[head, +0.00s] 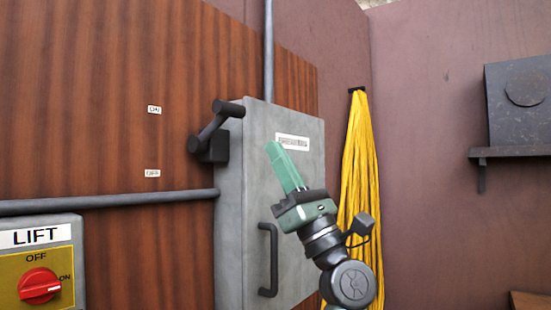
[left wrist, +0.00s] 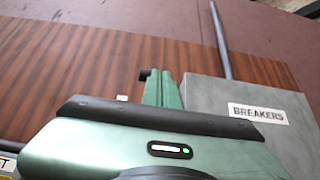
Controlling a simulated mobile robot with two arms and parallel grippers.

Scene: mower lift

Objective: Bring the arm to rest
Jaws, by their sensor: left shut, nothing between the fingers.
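My left gripper (head: 273,150) has pale green fingers pressed together, empty, pointing up and to the left. In the head view it stands in front of the grey breaker box (head: 258,190), over its door, below and left of the white label. The left wrist view shows the same shut fingers (left wrist: 162,90), with the box (left wrist: 215,92) and its BREAKERS label to their right. I cannot tell how far the fingers are from the door. My right gripper is not in view.
A dark lever (head: 214,133) on the box's left side slants upward, near ON and OFF labels. A black door handle (head: 267,260) is beside my arm. A LIFT panel (head: 70,232) with a red knob (head: 40,285) is lower left. Yellow rope (head: 360,150) hangs behind my wrist.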

